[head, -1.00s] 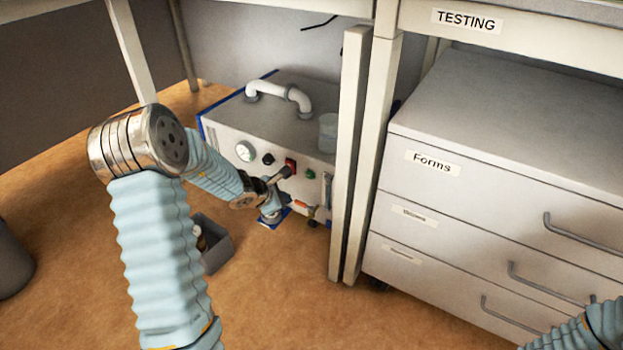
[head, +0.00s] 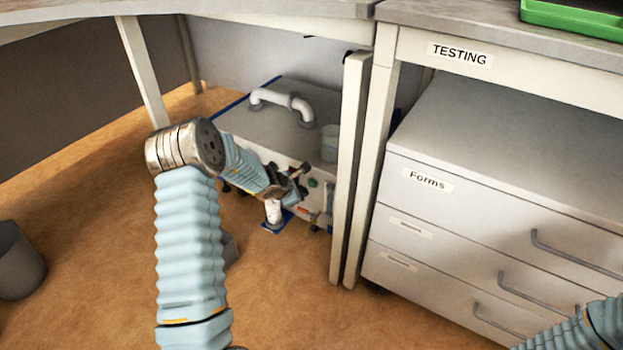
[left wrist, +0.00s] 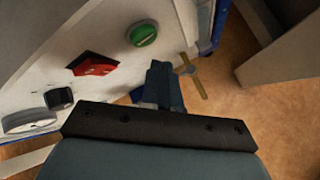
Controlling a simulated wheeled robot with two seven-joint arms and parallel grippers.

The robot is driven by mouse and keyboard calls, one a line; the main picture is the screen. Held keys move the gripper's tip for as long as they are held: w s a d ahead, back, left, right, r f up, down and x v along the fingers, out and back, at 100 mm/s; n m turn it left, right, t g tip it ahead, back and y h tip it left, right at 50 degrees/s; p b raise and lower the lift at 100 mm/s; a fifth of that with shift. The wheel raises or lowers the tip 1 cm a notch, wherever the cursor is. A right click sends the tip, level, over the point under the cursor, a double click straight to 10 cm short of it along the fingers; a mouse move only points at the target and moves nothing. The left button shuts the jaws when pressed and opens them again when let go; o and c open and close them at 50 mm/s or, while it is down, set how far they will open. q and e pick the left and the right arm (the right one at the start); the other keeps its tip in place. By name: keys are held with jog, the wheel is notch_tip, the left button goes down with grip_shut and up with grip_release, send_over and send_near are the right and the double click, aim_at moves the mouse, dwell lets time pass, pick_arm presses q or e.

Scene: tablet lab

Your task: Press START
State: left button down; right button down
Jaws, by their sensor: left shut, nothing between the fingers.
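The grey machine (head: 285,118) stands on the floor under the bench, its front panel partly hidden by my left arm. A round green button (head: 313,182) shows on the panel; the left wrist view shows this green button (left wrist: 143,33) clearly, but I cannot read any START lettering. A red switch (left wrist: 93,64) and a black knob (left wrist: 60,97) sit beside it. My left gripper (head: 299,172) is shut and empty in front of the panel. In the left wrist view its fingertips (left wrist: 160,68) are just below and right of the green button, seemingly apart from it. My right gripper is out of view.
A bench leg (head: 352,170) stands right of the machine, with a drawer cabinet (head: 490,200) beyond it. A brass-coloured valve handle (left wrist: 190,75) is close right of my fingertips. A grey bin (head: 18,262) stands at far left.

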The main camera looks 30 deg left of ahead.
pick_arm(q)
jog(key=shift+w, duration=0.6)
dwell(1.6)
jog(key=shift+w+d+p, duration=0.1)
jog(key=shift+w+p, duration=0.25)
jog(key=shift+w, duration=0.05)
jog(key=shift+w+p, duration=0.35)
jog(key=shift+w, duration=0.05)
dwell(0.6)
dwell(0.3)
jog(key=shift+s+b, duration=0.8)
jog(key=shift+b, duration=0.35)
